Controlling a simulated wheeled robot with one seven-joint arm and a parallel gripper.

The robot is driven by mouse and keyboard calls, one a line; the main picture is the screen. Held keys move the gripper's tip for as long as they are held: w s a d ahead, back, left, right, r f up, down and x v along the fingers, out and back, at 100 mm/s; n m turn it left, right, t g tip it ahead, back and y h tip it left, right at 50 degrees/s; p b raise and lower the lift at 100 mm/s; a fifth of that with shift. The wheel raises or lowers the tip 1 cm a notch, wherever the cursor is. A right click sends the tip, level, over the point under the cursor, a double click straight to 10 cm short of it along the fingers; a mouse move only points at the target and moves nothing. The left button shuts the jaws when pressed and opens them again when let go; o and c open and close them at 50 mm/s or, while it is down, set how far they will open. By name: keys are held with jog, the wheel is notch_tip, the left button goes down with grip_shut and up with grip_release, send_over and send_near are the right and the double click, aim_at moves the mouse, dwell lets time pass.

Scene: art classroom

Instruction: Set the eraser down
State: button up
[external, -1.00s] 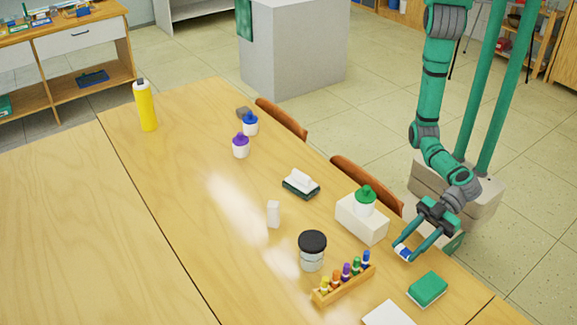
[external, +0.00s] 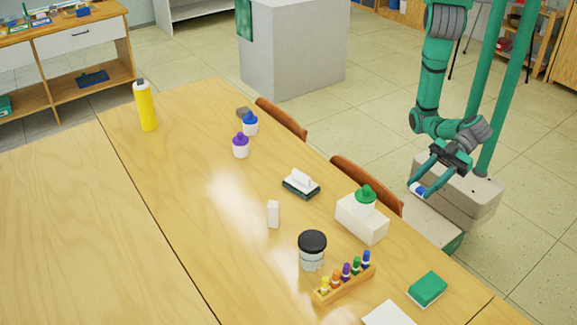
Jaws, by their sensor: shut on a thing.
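My gripper (external: 418,189) is shut on a small blue-and-white eraser (external: 417,188). It holds the eraser in the air beyond the table's right edge, in front of my base. The fingers hide part of the eraser. The wooden table (external: 190,180) lies to the left of and below my gripper. The eraser touches nothing but the fingers, as far as I can see.
Two chairs (external: 367,182) (external: 283,119) stand along that edge. The table's left part is clear.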

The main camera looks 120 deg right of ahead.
aim_at(283, 167)
jog(key=shift+d, duration=0.1)
